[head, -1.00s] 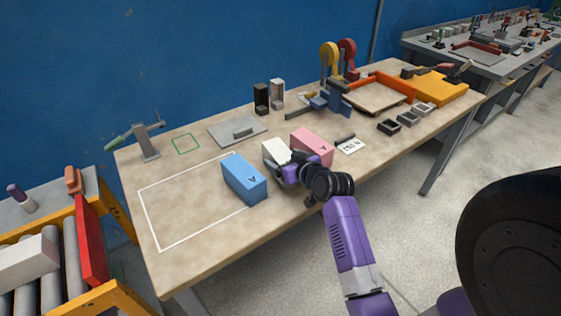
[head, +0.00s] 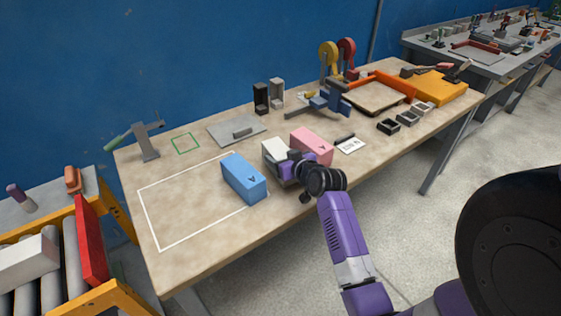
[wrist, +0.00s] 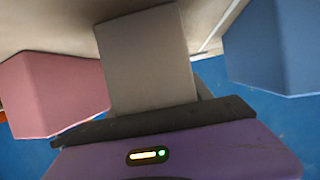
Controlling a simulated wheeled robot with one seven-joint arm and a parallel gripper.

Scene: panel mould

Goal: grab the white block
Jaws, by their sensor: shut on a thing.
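The white block (head: 274,150) stands on the table between the blue block and the pink block in the head view. My gripper (head: 286,166) is at its near side, shut on it; the fingertips are largely hidden. In the wrist view the white block (wrist: 148,60) rises from the gripper's dark edge (wrist: 155,121), looking grey in shadow. I cannot tell whether the block is clear of the table.
The blue block (head: 244,178) is close on the left and the pink block (head: 311,146) close on the right. A white outline (head: 180,215) marks mostly bare table at left. A grey plate with a handle (head: 237,130) lies behind.

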